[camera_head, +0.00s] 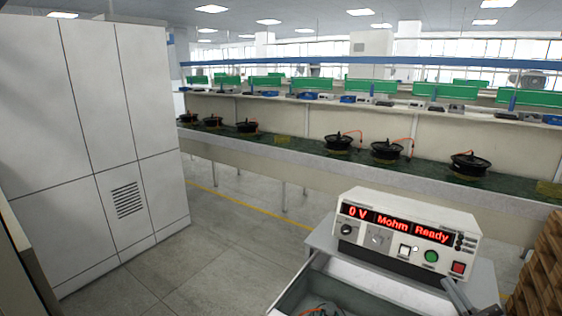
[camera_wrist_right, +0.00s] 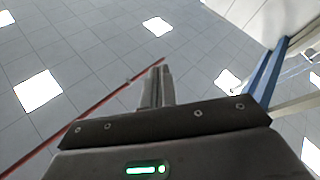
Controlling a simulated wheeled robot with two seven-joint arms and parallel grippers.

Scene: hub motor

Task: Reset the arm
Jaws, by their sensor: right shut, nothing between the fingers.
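My right gripper (camera_head: 459,296) is at the bottom right of the head view, in front of the tester's right end, and only part of it shows. In the right wrist view its two fingers (camera_wrist_right: 157,84) are together, with nothing between them. They stand against the ceiling, so the wrist camera looks upward. My left gripper is in neither view.
A white tester (camera_head: 405,235) reading "0 V Mohm Ready" stands on a grey stand near the right arm. An open grey tray (camera_head: 345,296) is in front of it. Brown stacked material (camera_head: 541,270) is at right, a white cabinet (camera_head: 95,140) at left. Hub motors (camera_head: 388,150) line the bench behind.

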